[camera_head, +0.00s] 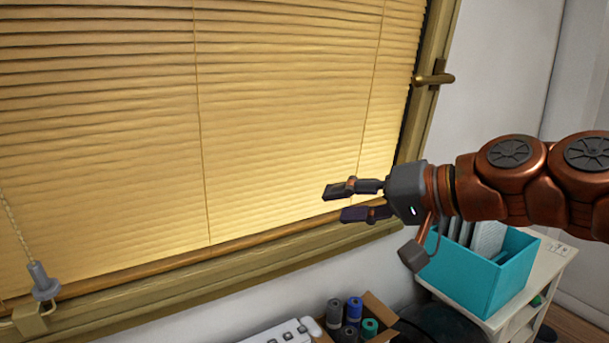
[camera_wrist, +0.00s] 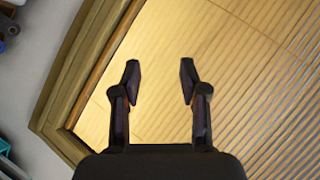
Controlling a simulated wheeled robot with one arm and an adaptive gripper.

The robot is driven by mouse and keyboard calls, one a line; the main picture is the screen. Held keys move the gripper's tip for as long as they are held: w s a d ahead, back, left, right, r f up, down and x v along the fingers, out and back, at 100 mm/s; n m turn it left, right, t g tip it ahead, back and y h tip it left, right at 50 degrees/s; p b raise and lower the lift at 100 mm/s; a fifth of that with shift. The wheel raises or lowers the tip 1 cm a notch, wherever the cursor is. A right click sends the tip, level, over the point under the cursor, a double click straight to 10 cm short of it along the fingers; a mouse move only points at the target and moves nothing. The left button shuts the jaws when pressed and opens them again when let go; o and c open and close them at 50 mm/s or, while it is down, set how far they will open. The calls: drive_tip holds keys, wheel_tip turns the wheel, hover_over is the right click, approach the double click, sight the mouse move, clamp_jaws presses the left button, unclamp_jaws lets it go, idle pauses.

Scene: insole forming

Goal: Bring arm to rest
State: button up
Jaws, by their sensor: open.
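My gripper (camera_head: 338,202) is open and empty, held out to the left in front of the window blind. My orange arm reaches in from the right edge of the head view. In the wrist view, the two dark fingers of my gripper (camera_wrist: 158,78) stand apart with nothing between them. The yellow slatted blind (camera_wrist: 235,75) and the window frame lie beyond them. No object touches the fingers in either view.
The window blind (camera_head: 110,130) fills the left, with a handle (camera_head: 434,79) on its frame. Below my arm, a teal bin (camera_head: 472,282) of folders stands on a white cabinet (camera_head: 548,268). A cardboard box (camera_head: 379,308) holds several rolls.

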drive_tip(key=s+f+n+g+h+p, duration=0.1)
drive_tip(key=s+f+g+h, duration=0.2)
drive_tip(key=s+f, duration=0.45)
drive_tip(key=s+f+n+g+h+p, duration=0.1)
drive_tip(key=s+f+g+h, duration=0.2)
drive_tip(key=f, duration=0.7)
drive_tip(key=s+d+f+m+g+h+p, duration=0.1)
drive_tip(key=s+d+f+g+h, duration=0.2)
drive_tip(key=s+d+f, duration=0.6)
drive_tip(key=s+d+h, duration=0.2)
drive_tip(key=s, duration=0.3)
drive_tip(key=shift+d+f+h, duration=0.3)
drive_tip(key=shift+d+f, duration=0.1)
